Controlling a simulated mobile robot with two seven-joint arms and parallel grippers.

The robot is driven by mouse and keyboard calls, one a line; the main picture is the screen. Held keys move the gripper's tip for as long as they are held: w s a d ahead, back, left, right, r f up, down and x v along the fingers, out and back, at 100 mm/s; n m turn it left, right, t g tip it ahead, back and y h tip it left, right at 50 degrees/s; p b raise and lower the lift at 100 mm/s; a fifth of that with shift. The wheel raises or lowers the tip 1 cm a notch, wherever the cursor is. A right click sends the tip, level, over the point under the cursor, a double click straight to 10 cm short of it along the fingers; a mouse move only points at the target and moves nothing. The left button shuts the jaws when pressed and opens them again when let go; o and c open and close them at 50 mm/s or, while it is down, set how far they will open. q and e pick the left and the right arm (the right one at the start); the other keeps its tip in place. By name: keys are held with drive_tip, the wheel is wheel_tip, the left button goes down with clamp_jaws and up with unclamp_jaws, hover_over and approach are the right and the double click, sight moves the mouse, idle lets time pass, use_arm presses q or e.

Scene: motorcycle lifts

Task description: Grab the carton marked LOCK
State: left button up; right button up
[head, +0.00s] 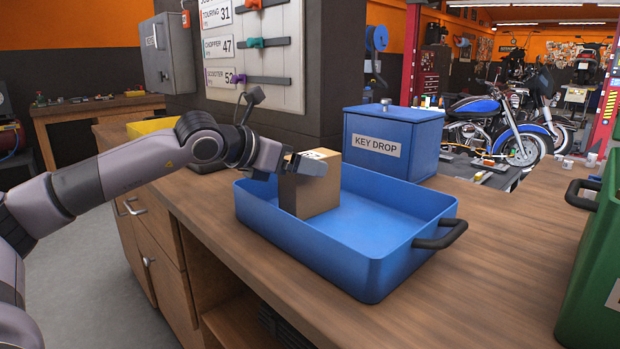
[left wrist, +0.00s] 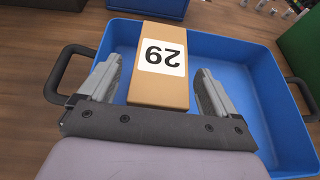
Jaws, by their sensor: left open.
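A tan cardboard carton (head: 308,193) stands upright in the left part of a blue tray (head: 350,262) on the wooden counter. In the left wrist view the carton (left wrist: 155,92) shows a white label reading 29 upside down; I read no LOCK mark on its visible faces. My left gripper (head: 305,164) is at the carton's top. In the left wrist view the left gripper (left wrist: 157,88) is open, with one finger on each side of the carton and a gap visible on both sides. My right gripper is not in view.
A blue KEY DROP box (head: 392,140) stands behind the tray. The tray has black side handles (head: 441,235), and its right part is empty. A green bin (head: 598,255) stands at the counter's right. A grey pillar (head: 270,120) rises behind the left arm.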

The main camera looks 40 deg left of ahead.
use_arm(q)
drive_tip(key=shift+p+x, duration=0.4)
drive_tip(key=shift+x, duration=1.05)
drive_tip(key=c, duration=1.2)
drive_tip(key=shift+r, duration=0.1)
wheel_tip(320, 180, up, 20)
drive_tip(key=p, duration=0.6)
